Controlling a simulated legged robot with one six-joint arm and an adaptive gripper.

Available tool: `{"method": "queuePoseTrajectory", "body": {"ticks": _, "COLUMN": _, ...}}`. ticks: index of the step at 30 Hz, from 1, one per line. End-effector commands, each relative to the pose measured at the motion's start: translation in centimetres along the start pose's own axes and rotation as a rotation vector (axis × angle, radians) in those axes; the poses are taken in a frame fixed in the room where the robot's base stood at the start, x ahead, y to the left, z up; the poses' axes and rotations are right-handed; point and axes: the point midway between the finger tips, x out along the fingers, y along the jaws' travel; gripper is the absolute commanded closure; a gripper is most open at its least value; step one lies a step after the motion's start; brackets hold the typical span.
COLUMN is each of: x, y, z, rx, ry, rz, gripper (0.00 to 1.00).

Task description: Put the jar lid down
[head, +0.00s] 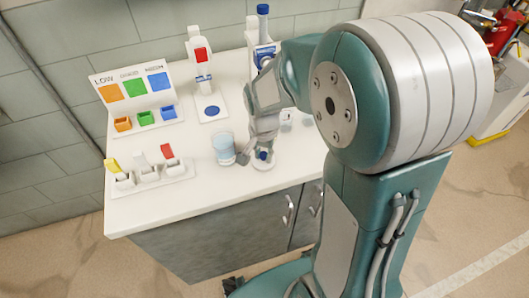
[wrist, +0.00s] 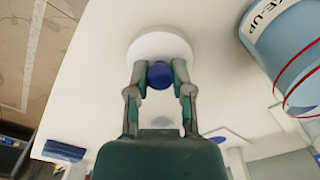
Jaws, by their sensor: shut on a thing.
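The jar lid is a white disc with a blue knob. It shows in the head view (head: 263,166) near the front of the white counter and in the wrist view (wrist: 160,44) at top middle. My gripper (wrist: 160,74) has its two fingers on either side of the blue knob and is shut on it. In the head view my gripper (head: 262,150) points down over the lid. I cannot tell whether the lid touches the counter. The jar with pale blue contents (head: 224,150) stands just left of the lid and apart from it; its labelled side shows in the wrist view (wrist: 285,50).
The white counter (head: 220,185) has a clear strip along its front edge. A rack with coloured levers (head: 150,178) is at left. Colour-coded bins (head: 145,118) and a stand with a red square (head: 202,58) are behind. A blue-capped stand (head: 263,30) is at back.

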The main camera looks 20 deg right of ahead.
Motion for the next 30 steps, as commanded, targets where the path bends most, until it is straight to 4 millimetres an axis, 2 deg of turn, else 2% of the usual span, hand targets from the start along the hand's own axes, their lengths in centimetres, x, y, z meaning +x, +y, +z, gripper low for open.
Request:
{"method": "queuePoseTrajectory", "body": {"ticks": 1, "x": 0.1, "y": 0.0, "z": 0.0, "rx": -0.001, "ry": -0.001, "rz": 0.000, "gripper": 0.66}}
{"method": "queuePoseTrajectory", "body": {"ticks": 3, "x": 0.1, "y": 0.1, "z": -0.1, "rx": -0.001, "ry": -0.001, "rz": -0.001, "gripper": 0.36}}
{"method": "queuePoseTrajectory", "body": {"ticks": 14, "x": 0.0, "y": 0.2, "z": -0.2, "rx": 0.000, "ry": -0.003, "rz": -0.002, "gripper": 0.36}}
{"method": "queuePoseTrajectory", "body": {"ticks": 17, "x": -0.5, "y": 0.1, "z": -0.1, "rx": 0.000, "ry": 0.000, "rz": -0.002, "gripper": 0.36}}
{"method": "queuePoseTrajectory", "body": {"ticks": 20, "x": -2.0, "y": 0.1, "z": -0.2, "rx": 0.000, "ry": 0.002, "rz": -0.005, "gripper": 0.36}}
{"method": "queuePoseTrajectory", "body": {"ticks": 30, "x": -9.0, "y": 0.1, "z": -0.2, "rx": 0.000, "ry": 0.002, "rz": -0.005, "gripper": 0.36}}
